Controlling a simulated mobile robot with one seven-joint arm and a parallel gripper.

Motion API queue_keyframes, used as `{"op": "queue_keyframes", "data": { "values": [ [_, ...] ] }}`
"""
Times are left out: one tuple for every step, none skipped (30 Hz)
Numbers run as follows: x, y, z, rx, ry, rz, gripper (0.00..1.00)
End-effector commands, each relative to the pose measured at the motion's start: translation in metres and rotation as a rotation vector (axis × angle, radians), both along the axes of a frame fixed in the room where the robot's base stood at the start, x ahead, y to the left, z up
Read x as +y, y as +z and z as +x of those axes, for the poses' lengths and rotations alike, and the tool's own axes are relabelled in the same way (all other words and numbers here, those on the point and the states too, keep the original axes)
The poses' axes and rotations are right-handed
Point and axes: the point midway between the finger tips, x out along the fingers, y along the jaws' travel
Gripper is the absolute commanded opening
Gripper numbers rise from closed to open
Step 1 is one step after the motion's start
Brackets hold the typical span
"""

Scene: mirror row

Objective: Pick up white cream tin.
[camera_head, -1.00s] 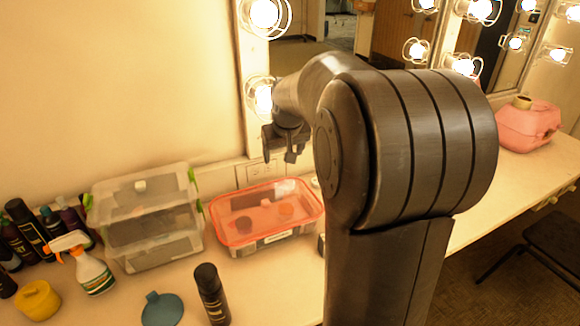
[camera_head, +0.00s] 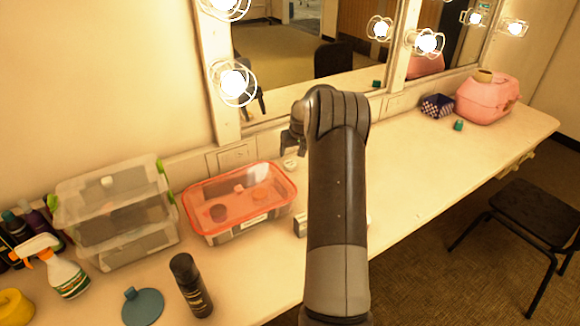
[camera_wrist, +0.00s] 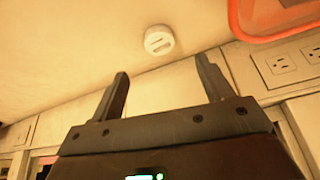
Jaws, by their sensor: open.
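The white cream tin (camera_wrist: 159,40) is a small round white tin with dark marks on its face, on the counter near the wall. In the head view the tin (camera_head: 290,164) shows just below my gripper (camera_head: 291,145), right of the red-rimmed container. In the wrist view my gripper (camera_wrist: 162,66) is open and empty, its two fingers spread. The tin shows beyond the fingertips, roughly centred between them and apart from them.
The clear container with a red rim (camera_head: 240,198) stands close to the tin. A stacked clear box (camera_head: 118,215), spray bottle (camera_head: 62,268) and black can (camera_head: 190,285) are left. A pink case (camera_head: 487,98) is far right. The counter between is mostly clear.

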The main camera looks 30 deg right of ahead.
Motion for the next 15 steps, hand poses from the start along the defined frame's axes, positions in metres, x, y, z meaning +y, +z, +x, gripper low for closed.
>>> {"op": "queue_keyframes", "data": {
  "values": [
    [0.0,-0.009,0.003,0.003,0.001,0.002,0.73],
    [0.0,-0.013,0.004,0.003,0.001,0.002,0.73],
    [-0.001,-0.02,0.007,0.003,0.001,0.002,0.73],
    [-0.001,-0.024,0.008,0.003,0.0,0.001,0.73],
    [-0.002,-0.027,0.01,0.002,0.0,0.001,0.73],
    [-0.002,-0.033,0.012,0.003,0.0,0.001,0.73],
    [-0.002,-0.036,0.013,0.003,0.0,0.001,0.73],
    [-0.003,-0.039,0.015,0.003,0.0,0.001,0.73],
    [-0.003,-0.041,0.016,0.002,0.0,0.0,0.73],
    [-0.003,-0.043,0.017,0.002,0.0,0.0,0.73],
    [-0.003,-0.045,0.017,0.001,0.0,0.0,0.73],
    [-0.003,-0.046,0.018,0.001,0.0,0.0,0.73],
    [-0.004,-0.048,0.019,0.001,0.0,0.0,0.73],
    [-0.004,-0.05,0.019,0.001,0.0,0.0,0.73],
    [-0.004,-0.054,0.02,0.002,0.0,0.0,0.73]
  ]
}}
